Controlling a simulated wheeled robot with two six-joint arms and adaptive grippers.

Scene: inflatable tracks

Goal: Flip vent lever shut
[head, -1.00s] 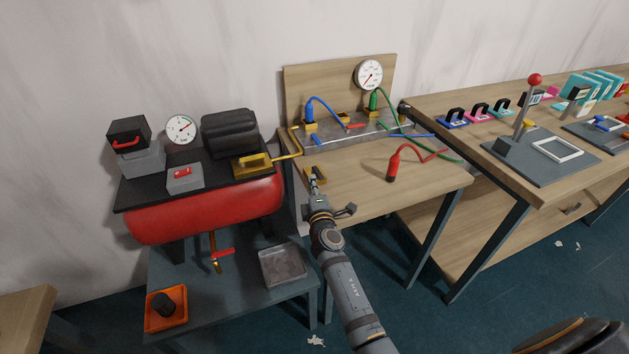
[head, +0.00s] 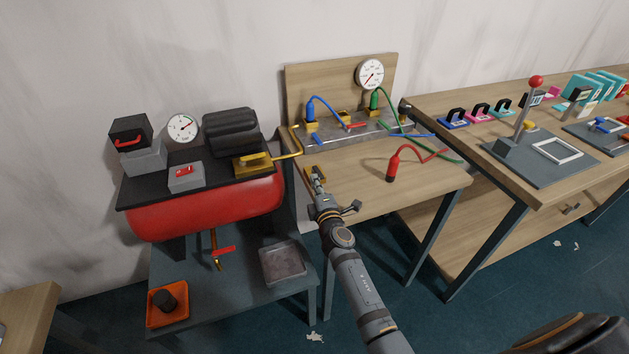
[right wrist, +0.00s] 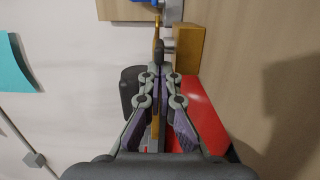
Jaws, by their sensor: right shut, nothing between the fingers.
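A grey manifold (head: 375,130) lies along the back of the middle table. It has a small red lever (head: 356,125) and a short blue lever (head: 317,139); which one is the vent lever I cannot tell. A brass block (head: 310,170) sits at the table's left edge and also shows in the right wrist view (right wrist: 190,48). My right gripper (head: 317,178) is shut and empty, its tips close beside the brass block. In the right wrist view its closed fingertips (right wrist: 159,48) are just left of the block; contact is unclear. My left gripper is out of view.
A red compressor tank (head: 205,208) with a brass fitting (head: 252,163) stands left. A red valve handle (head: 223,250) hangs below it. A loose red plug (head: 391,170) and hose lie on the middle table, with bare wood around them.

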